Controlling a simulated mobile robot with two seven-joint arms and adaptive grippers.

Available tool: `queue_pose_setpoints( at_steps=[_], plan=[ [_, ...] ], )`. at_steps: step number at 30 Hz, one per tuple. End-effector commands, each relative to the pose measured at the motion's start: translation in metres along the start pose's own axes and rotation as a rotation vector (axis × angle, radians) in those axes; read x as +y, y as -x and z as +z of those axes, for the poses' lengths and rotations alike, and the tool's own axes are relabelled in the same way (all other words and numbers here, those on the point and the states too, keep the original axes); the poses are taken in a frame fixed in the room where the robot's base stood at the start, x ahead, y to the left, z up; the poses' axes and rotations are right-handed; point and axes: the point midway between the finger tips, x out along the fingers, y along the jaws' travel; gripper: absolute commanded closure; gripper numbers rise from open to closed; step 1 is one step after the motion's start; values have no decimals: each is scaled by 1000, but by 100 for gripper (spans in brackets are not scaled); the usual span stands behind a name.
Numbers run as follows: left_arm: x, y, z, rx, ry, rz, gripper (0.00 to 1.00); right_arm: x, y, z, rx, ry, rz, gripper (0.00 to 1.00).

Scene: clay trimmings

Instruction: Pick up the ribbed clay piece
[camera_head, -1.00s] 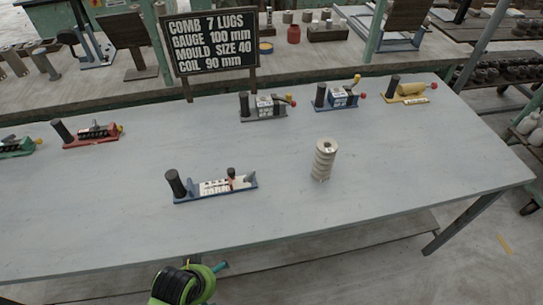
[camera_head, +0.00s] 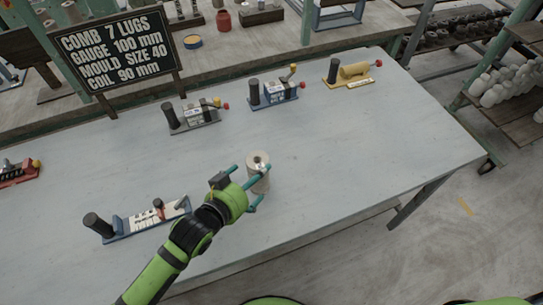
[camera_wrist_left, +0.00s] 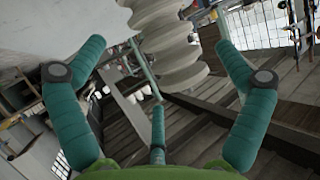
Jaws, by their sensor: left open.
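The ribbed clay piece (camera_head: 258,162) is a pale, stacked-ring cylinder standing upright on the grey table (camera_head: 330,150). My left gripper (camera_head: 258,188), with teal fingers on a green and black arm, is right at its near side and hides its lower part. In the left wrist view the ribbed clay piece (camera_wrist_left: 170,40) shows large, between the spread fingers of my left gripper (camera_wrist_left: 160,62). The fingers are open, and a gap shows on either side of it. I cannot tell whether any finger touches it. My right gripper is not in view.
A blue tool with a black handle (camera_head: 97,225) lies left of the arm. Grey (camera_head: 192,117), blue (camera_head: 272,94) and yellow (camera_head: 350,74) tools stand along the back. A black sign (camera_head: 115,55) stands back left. The table's right side is clear.

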Motion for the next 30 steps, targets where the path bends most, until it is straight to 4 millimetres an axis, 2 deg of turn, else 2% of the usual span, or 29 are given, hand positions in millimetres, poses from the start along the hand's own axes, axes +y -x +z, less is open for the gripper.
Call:
queue_pose_setpoints(
  at_steps=[3, 9, 12, 16, 22, 28, 29, 30],
  plan=[
    [0, -10, 0, -1, 1, 1, 0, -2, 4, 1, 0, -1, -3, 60],
    [0, -27, 0, -2, 1, 0, 0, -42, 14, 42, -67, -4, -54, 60],
    [0, -40, 1, -2, 0, -1, 0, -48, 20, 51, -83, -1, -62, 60],
    [0, -56, 3, -1, 0, 0, 0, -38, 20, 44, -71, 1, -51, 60],
    [0, -68, 4, -1, -1, 0, 0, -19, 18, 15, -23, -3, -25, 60],
    [0, -68, 4, -1, 0, 0, 0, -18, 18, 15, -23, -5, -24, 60],
    [0, -68, 4, -1, 0, 0, 8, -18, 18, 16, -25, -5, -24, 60],
    [0, -68, 4, -1, 0, 0, 24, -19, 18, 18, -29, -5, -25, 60]
  ],
)
